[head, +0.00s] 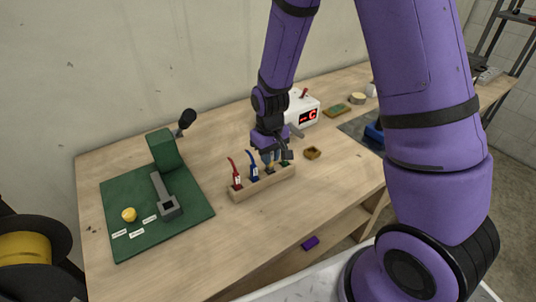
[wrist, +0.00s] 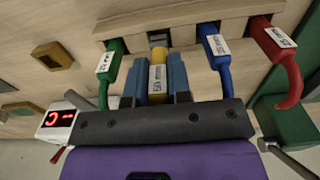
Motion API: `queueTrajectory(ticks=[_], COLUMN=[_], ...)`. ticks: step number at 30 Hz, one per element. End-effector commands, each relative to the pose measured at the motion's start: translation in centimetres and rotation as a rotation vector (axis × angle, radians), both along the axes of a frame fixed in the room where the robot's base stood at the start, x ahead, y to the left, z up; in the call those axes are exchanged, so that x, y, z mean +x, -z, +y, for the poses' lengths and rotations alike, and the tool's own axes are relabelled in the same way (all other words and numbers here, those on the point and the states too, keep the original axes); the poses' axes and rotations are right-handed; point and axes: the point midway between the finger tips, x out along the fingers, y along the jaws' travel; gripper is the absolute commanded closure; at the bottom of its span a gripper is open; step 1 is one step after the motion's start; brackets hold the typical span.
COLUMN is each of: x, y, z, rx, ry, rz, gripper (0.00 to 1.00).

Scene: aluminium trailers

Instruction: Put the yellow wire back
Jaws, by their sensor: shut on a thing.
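My gripper (head: 270,160) is over the wooden rack (head: 264,187) on the workbench. In the wrist view my gripper (wrist: 157,78) has its two blue fingers shut on the yellow wire (wrist: 157,76), which carries a white label. The yellow wire's end lies at a slot in the rack, between the green wire (wrist: 111,62) and the blue wire (wrist: 217,55); I cannot tell how deep it sits. The red wire (wrist: 276,52) stands beyond the blue one. In the head view the red wire (head: 236,178) and blue wire (head: 253,168) stand upright, while my fingers mostly hide the yellow one.
A green mat (head: 118,200) with a grey fixture (head: 164,195) and a yellow knob (head: 129,215) lies at the left. A white box with a red display (head: 307,115) stands behind my gripper. A small brown tray (head: 312,153) is right of the rack.

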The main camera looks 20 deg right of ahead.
Motion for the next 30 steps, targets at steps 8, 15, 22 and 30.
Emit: queueTrajectory(ticks=[8, 15, 22, 30], x=[-1.0, -1.0, -1.0, -1.0], y=[2.8, 2.8, 3.1, 3.1], z=[0.3, 0.3, 0.3, 0.3], rx=[0.000, 0.000, 0.000, 0.000], ry=[-0.002, -0.002, -0.002, -0.002], rz=[0.002, 0.001, 0.001, 0.001], gripper=[1.00, 1.00, 0.58, 0.56])
